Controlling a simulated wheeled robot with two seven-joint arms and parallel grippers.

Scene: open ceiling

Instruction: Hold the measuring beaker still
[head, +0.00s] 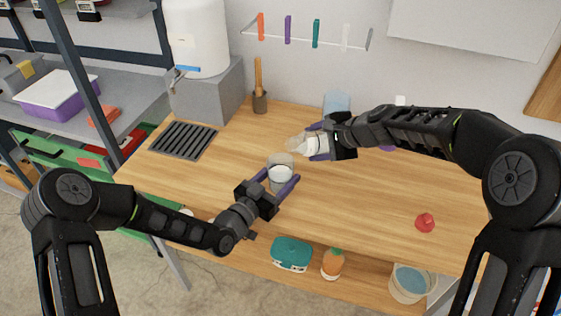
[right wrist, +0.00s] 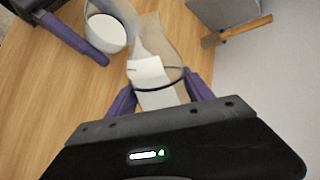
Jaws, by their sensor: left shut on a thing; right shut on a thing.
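The measuring beaker (head: 281,161) is clear, with white contents, and stands upright on the wooden table. My left gripper (head: 275,182) is shut around it, one purple finger on each side. The beaker also shows at the top left of the right wrist view (right wrist: 121,22). My right gripper (head: 318,144) is shut on a clear container (head: 296,143) with white contents. It holds this container tilted above the table, with its mouth toward the beaker. The container fills the middle of the right wrist view (right wrist: 160,45). I cannot tell whether any contents are flowing.
A dark drain grate (head: 183,140) and a grey block with a white tank (head: 200,40) are at the left. A brush in a holder (head: 260,101) stands by the wall. A red object (head: 425,222) lies at the right.

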